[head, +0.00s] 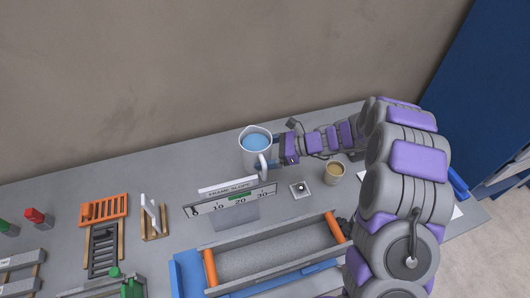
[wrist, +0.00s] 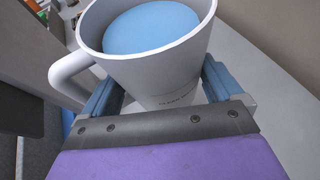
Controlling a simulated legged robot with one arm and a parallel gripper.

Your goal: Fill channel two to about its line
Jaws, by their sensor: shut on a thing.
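A white pitcher (head: 256,155) with blue liquid stands upright or nearly so, near the back of the bench, behind the frame slope plate. In the wrist view the pitcher (wrist: 145,75) fills the upper middle, with its handle on the left and blue liquid inside. My gripper (head: 268,162) is shut on the pitcher, its blue fingers (wrist: 162,85) on either side of the body. I cannot tell whether the pitcher touches the bench. I cannot make out which part is channel two or its line.
A frame slope scale (head: 231,199) marked 10, 20, 30 stands in front of the pitcher. A grey trough (head: 272,258) with orange ends lies nearer. A tan cup (head: 334,173) stands at right. An orange rack (head: 104,208) and a dark rack (head: 103,250) lie left.

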